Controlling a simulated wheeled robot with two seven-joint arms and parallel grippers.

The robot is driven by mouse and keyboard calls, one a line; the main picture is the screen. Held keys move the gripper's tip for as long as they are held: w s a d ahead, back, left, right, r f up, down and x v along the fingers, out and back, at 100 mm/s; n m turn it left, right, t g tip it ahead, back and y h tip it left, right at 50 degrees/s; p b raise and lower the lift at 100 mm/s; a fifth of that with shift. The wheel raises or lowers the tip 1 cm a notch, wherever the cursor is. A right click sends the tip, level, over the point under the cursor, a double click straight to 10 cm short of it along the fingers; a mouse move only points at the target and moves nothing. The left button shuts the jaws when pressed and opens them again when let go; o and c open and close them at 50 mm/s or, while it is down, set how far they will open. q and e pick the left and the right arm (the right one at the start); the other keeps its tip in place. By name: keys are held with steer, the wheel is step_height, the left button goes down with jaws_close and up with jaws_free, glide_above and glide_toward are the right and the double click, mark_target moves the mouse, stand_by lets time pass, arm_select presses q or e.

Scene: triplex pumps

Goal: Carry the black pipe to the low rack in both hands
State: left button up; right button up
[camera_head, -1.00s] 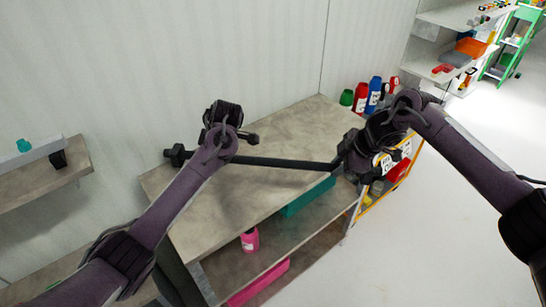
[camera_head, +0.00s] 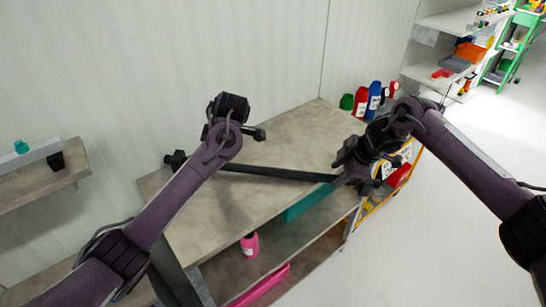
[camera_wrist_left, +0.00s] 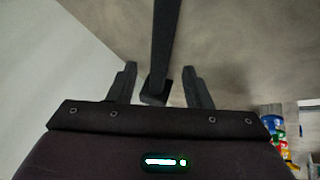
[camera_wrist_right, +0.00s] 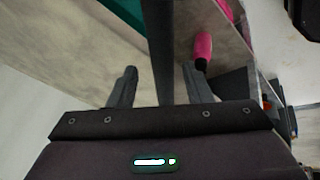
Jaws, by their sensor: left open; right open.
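The black pipe (camera_head: 275,173) spans the upper part of the grey workbench (camera_head: 285,140); I cannot tell whether it touches the top. Its blocky end shows in the left wrist view (camera_wrist_left: 155,92), between the spread fingers of my left gripper (camera_wrist_left: 161,88), which is open. My right gripper (camera_head: 352,178) is at the pipe's right part, over the bench's right side. In the right wrist view the pipe (camera_wrist_right: 160,50) runs between its open fingers (camera_wrist_right: 160,90). I cannot tell which piece is the low rack.
Bottles in green, red and blue (camera_head: 361,102) stand at the bench's far right corner. A teal bin (camera_head: 308,203), pink bottle (camera_head: 249,245) and pink bin (camera_head: 262,286) sit below the top. A shelf (camera_head: 35,182) is at left.

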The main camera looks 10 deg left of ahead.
arm_select(q)
steer(key=v, duration=0.7)
arm_select(e)
steer(key=v, duration=1.2)
arm_select(q)
steer(key=shift+s, duration=0.1)
arm_select(e)
steer(key=shift+s+d, duration=0.1)
